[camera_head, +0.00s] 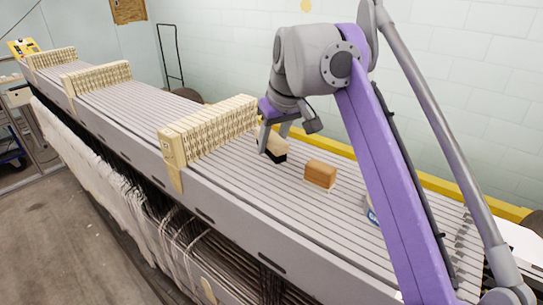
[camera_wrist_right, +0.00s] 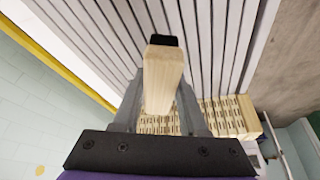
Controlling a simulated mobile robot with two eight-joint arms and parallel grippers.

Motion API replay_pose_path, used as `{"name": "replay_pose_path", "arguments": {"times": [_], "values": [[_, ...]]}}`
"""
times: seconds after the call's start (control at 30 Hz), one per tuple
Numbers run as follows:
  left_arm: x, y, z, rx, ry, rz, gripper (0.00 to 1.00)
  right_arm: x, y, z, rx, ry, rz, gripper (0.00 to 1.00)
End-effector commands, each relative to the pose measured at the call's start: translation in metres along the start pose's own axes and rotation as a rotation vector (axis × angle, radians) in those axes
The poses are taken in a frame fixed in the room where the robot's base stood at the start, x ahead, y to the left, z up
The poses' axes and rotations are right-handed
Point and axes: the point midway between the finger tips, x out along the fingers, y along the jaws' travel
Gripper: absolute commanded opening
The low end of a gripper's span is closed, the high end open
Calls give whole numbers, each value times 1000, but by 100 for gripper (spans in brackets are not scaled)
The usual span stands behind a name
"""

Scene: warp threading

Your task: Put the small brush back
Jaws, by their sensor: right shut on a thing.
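My right gripper (camera_head: 273,141) reaches down over the grey slatted top of the loom and is shut on a small brush (camera_head: 277,152). The brush has a pale wooden block and black bristles. In the right wrist view the brush (camera_wrist_right: 163,78) sits between the two fingers, its block end toward the camera and a black end beyond. It is low, close over the slats; whether it touches them I cannot tell. A second brush (camera_head: 320,173), orange-brown with a pale underside, lies on the slats just right of it. My left gripper is not in view.
A cream heddle row (camera_head: 212,128) stands just left of the gripper and also shows in the right wrist view (camera_wrist_right: 228,116). More such rows (camera_head: 96,78) stand farther left. A partly hidden blue-and-white object (camera_head: 372,215) lies behind my arm. A yellow rail (camera_head: 440,188) runs along the back.

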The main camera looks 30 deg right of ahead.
Motion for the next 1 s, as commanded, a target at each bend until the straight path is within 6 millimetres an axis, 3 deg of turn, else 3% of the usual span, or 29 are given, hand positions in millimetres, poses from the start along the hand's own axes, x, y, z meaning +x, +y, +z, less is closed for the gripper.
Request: {"name": "replay_pose_path", "arguments": {"times": [0.2,0.57,0.6,0.7,0.77,1.0], "values": [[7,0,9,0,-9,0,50,28,0,12,0,0,0,0],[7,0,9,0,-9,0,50,31,0,13,0,1,0,0],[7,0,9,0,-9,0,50,31,0,12,0,1,0,47],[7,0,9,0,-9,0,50,30,0,12,0,1,0,65],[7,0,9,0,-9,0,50,30,0,12,0,1,0,72],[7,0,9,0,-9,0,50,30,0,12,0,1,0,72]]}}
